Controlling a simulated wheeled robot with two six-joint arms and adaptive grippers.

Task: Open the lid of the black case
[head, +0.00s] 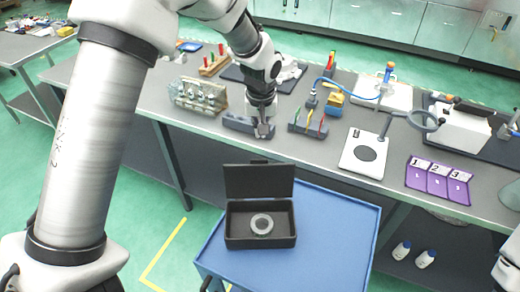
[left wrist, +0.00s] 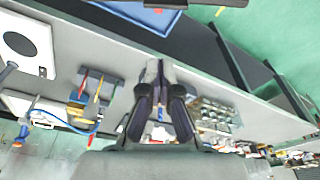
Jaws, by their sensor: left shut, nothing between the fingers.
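The black case (head: 260,228) stands on the blue cart top in the head view. Its lid (head: 259,180) is up, tilted back at the hinge, and the inside is exposed. A grey metal ring (head: 262,224) lies in the case. My left gripper (head: 264,131) is beyond the case, above the front edge of the long bench and apart from the lid. Its fingers are together and hold nothing; they also show in the left wrist view (left wrist: 157,66). My right gripper is not in view.
The blue cart (head: 335,235) has free room right of the case. On the grey bench, a dark block (head: 240,124) is close to my left gripper. A holder with coloured tools (head: 308,124), a magnifier stand (head: 362,154) and purple numbered mats (head: 438,181) stand further right.

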